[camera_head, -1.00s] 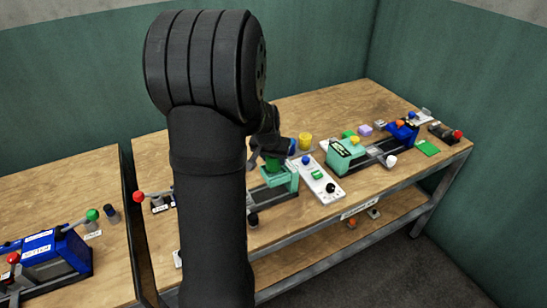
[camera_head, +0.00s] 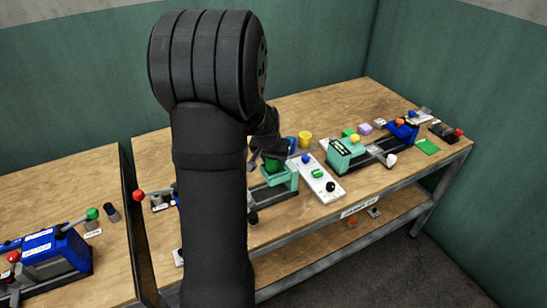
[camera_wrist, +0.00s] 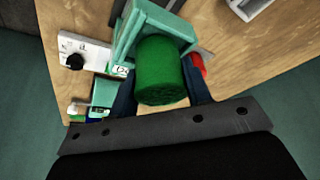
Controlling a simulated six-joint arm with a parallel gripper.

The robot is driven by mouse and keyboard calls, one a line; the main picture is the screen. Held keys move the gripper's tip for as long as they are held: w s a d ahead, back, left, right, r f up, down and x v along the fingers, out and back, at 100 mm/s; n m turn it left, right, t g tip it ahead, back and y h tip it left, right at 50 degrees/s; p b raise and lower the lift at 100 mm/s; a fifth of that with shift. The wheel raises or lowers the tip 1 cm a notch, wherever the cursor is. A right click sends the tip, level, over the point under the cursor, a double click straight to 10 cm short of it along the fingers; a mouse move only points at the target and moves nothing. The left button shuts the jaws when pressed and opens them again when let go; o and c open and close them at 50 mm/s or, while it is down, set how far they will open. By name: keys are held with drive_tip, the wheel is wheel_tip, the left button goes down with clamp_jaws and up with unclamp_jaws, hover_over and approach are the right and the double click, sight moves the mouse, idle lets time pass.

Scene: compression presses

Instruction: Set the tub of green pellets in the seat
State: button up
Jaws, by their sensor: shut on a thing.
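The tub of green pellets (camera_wrist: 160,72) fills the middle of the wrist view, its round green end toward the camera. My gripper (camera_wrist: 163,92) is shut on it, with a dark blue finger on either side. The tub is right at a light green press frame (camera_wrist: 150,18), which lies just beyond it and partly behind it. In the head view the tub (camera_head: 273,164) shows as a small green patch at the top of the light green press (camera_head: 277,182). My arm hides much of that press. I cannot tell whether the tub touches the seat.
A white control panel (camera_head: 319,180) with knobs stands right of the press. A second light green press (camera_head: 347,154) and a blue press (camera_head: 402,133) stand farther right. A yellow cup (camera_head: 305,139) stands behind the panel. A red object (camera_wrist: 196,66) is beside the tub.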

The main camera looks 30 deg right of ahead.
drive_tip(key=shift+f, duration=0.2)
drive_tip(key=o, duration=1.1)
drive_tip(key=v, duration=1.7)
drive_tip(key=shift+r, duration=0.15)
drive_tip(key=x, duration=1.7)
drive_tip(key=shift+f, duration=0.2)
